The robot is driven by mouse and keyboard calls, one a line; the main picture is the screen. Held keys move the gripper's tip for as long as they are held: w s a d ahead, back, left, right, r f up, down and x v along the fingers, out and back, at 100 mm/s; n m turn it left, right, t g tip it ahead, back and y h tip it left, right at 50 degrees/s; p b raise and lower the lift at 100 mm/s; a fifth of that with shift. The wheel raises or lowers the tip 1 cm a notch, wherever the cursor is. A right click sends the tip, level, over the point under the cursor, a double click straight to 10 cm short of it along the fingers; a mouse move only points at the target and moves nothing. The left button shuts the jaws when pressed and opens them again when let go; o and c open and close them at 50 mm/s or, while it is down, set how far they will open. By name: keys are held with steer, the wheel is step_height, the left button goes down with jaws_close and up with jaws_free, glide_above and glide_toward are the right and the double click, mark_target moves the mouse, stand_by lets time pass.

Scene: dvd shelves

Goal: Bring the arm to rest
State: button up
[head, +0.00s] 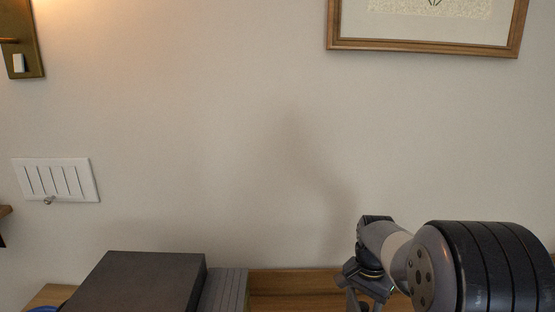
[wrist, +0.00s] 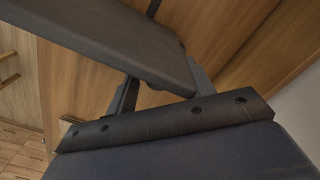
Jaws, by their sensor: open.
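My arm comes in from the lower right of the head view. My gripper (head: 364,299) is at its end, low in the frame, in front of the wall and close to the wooden surface (head: 290,282). Its jaws are apart, and I see nothing held between them. The fingertips are partly cut off by the bottom edge. In the wrist view, dark parts of my gripper fill the lower half, with wooden panels (wrist: 85,80) behind. A dark slab (wrist: 110,38) crosses the upper left; I cannot tell what it is.
A dark box (head: 140,283) stands on the left, with a row of thin grey cases (head: 226,290) beside it. A white switch plate (head: 56,180) and a framed picture (head: 425,45) are on the wall. A wall lamp (head: 22,40) is at upper left. The wall's middle is clear.

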steer(key=shift+a, duration=0.9)
steer(key=shift+r, duration=0.1)
